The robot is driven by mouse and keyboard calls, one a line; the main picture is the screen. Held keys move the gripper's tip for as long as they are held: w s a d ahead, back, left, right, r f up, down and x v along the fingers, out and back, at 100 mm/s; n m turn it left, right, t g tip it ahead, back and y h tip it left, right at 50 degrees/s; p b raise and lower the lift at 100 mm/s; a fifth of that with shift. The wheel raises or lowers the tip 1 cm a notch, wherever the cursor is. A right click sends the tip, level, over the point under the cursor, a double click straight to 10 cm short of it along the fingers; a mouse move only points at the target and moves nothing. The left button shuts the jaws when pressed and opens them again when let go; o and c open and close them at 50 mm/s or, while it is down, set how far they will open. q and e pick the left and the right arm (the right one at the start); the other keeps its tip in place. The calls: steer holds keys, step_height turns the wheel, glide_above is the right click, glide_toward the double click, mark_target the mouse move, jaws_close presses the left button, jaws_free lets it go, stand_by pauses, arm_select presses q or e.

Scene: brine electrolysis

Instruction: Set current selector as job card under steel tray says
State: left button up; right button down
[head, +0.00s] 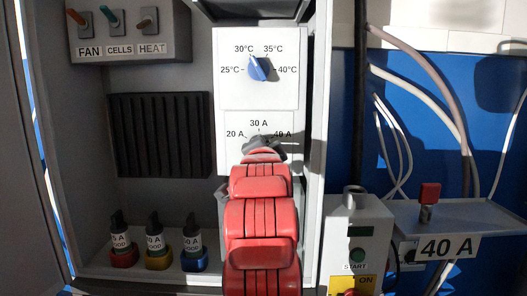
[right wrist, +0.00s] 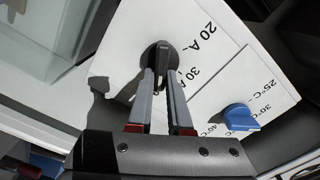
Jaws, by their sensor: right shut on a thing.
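The current selector (head: 258,142) is a dark knob on a white panel marked 20 A, 30 A and 40 A; my red right arm hides its lower part. In the right wrist view the black knob (right wrist: 160,54) sits between the fingertips of my right gripper (right wrist: 161,72), which is shut on it. I cannot tell which mark its pointer faces. A card reading "40 A" (head: 449,247) shows at the front of the grey steel tray (head: 480,214) at the right. My left gripper is not in view.
Above the selector is a blue temperature knob (head: 258,69). FAN, CELLS and HEAT switches (head: 114,20) are at upper left. Several fuse-like plugs (head: 155,246) stand at lower left. A START box (head: 357,240) and hanging cables are at the right.

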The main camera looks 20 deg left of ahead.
steer(key=shift+f, duration=0.15)
stand_by(0.3)
steer(key=c, duration=0.8)
jaws_free()
steer(key=shift+c, duration=0.2)
steer(key=shift+s, duration=0.1)
steer(key=b+v, duration=0.6)
steer(key=v, duration=1.1)
steer(key=shift+s, duration=0.15)
